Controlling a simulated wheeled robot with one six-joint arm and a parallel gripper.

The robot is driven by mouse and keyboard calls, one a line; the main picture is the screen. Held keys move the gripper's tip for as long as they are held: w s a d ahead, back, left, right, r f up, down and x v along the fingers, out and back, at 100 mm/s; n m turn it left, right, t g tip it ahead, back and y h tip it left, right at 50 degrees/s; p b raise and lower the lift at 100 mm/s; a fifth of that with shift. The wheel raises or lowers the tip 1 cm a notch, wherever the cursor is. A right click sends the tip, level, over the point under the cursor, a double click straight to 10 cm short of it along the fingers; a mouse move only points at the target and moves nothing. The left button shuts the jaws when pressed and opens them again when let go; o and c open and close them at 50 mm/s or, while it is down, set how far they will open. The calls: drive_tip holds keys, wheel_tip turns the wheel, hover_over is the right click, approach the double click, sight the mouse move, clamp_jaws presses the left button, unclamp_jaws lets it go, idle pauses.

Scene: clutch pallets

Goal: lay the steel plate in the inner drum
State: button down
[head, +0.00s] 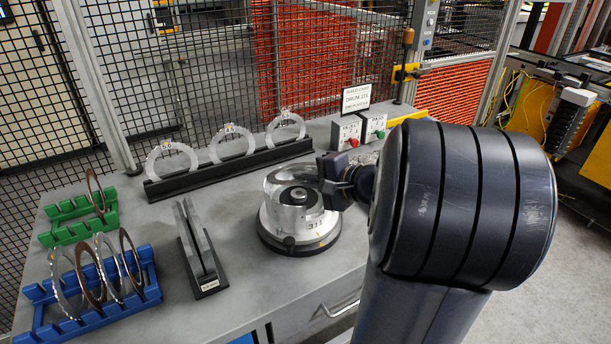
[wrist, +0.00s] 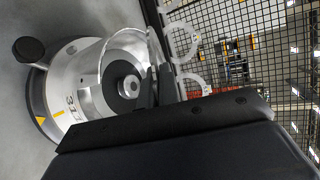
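The drum (head: 283,220) is a round silver housing on a dark-edged base, with a dark hub inside; it also shows in the wrist view (wrist: 88,85). My gripper (head: 335,180) is at the drum's upper right side; in the wrist view its dark fingers (wrist: 155,88) reach to the drum's rim beside the hub. A shiny curved edge shows by the fingertips; I cannot tell whether it is a held plate or the drum's wall. Steel plates (head: 63,290) and brown plates stand upright in the blue rack (head: 95,324).
A green rack (head: 65,235) holds a brown plate. A black slotted stand (head: 210,284) with upright grey pieces is left of the drum. Pale rings stand in a black rail (head: 225,168) behind. A control box (head: 347,133) and mesh fence close off the back.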

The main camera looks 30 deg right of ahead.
drive_tip(key=shift+f+b, duration=1.9)
drive_tip(key=shift+f, duration=0.1)
drive_tip(key=c, duration=2.1)
unclamp_jaws()
drive_tip(key=o, duration=0.5)
drive_tip(key=shift+f+b, duration=0.6)
drive_tip(key=shift+b, duration=0.15)
drive_tip(key=s+r+p, duration=0.2)
drive_tip(key=r, duration=0.1)
drive_tip(key=s+d+r+p, duration=0.1)
drive_tip(key=s+r+p, duration=0.1)
drive_tip(key=r, duration=0.2)
drive_tip(key=s+d+r+p, duration=0.1)
drive_tip(key=s+r+p, duration=0.1)
drive_tip(key=s+r, duration=0.1)
drive_tip(key=shift+s+d+r+p, duration=0.1)
drive_tip(key=shift+d+r+p, duration=0.2)
drive_tip(key=shift+r, duration=0.2)
